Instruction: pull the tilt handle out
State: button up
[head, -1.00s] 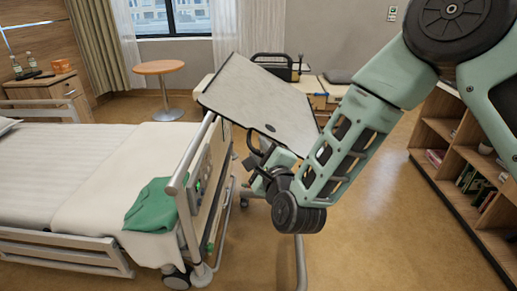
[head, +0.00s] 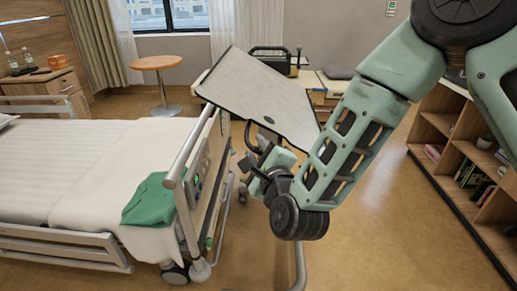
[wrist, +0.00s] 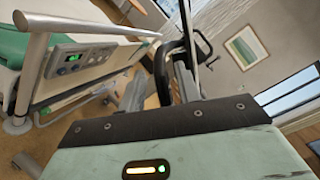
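The overbed table's tilted grey top (head: 262,95) stands beside the bed's foot end in the head view. In the wrist view the top shows nearly edge-on as a thin dark line. Dark curved handle parts (wrist: 203,44) show beside that line, and I take them to be the tilt handle. My gripper (head: 250,162) is below the near edge of the tabletop. In the wrist view its two fingers (wrist: 158,90) are apart, with a dark part of the table mechanism beyond and between them. I cannot tell whether they touch it.
The bed's end rail and control panel (wrist: 80,58) are close on the left of my gripper. A green cloth (head: 150,201) lies on the bed (head: 90,165). A bookshelf (head: 455,150) stands at the right. The floor between is free.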

jog(key=shift+w+d, duration=0.1)
jog(key=p+v, duration=1)
jog(key=v, duration=0.7)
jog(key=shift+s, duration=0.2)
dwell(0.7)
